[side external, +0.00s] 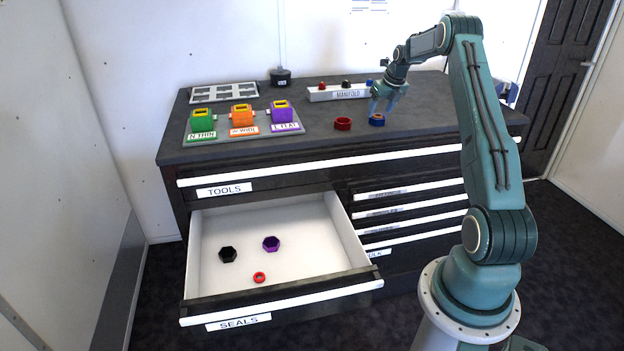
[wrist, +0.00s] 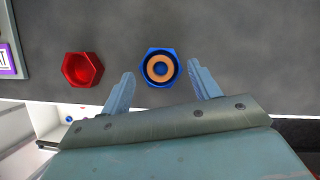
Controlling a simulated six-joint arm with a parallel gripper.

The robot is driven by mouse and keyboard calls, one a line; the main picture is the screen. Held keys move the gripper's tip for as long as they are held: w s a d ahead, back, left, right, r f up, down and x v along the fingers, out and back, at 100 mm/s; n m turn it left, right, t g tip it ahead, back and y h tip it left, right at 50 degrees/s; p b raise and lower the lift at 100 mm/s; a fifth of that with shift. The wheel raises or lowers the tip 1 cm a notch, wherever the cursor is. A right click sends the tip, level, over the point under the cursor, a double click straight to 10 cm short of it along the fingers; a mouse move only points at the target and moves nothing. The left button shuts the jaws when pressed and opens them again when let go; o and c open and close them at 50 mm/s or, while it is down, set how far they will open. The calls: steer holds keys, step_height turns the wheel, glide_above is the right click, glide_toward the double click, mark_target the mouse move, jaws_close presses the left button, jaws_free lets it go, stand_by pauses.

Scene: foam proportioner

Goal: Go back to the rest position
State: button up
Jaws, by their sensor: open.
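My gripper (side external: 384,104) is open and empty, pointing down above the bench top near its right end. In the wrist view its two fingers (wrist: 160,86) stand apart, with a blue hex piece (wrist: 160,67) seen between and just beyond them. That blue piece holds an orange ring (wrist: 160,68). The blue piece (side external: 377,119) sits on the bench just below the fingers in the side view; I cannot tell the exact gap. A red hex piece (side external: 343,124) lies to its left, and it also shows in the wrist view (wrist: 82,69).
A MANIFOLD block (side external: 338,95) stands behind my gripper. Green, orange and purple holders (side external: 242,115) stand at the left. The air above the bench is clear.

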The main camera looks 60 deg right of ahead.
steer(key=shift+o, duration=0.5)
steer(key=shift+r, duration=0.1)
steer(key=shift+r, duration=2.9)
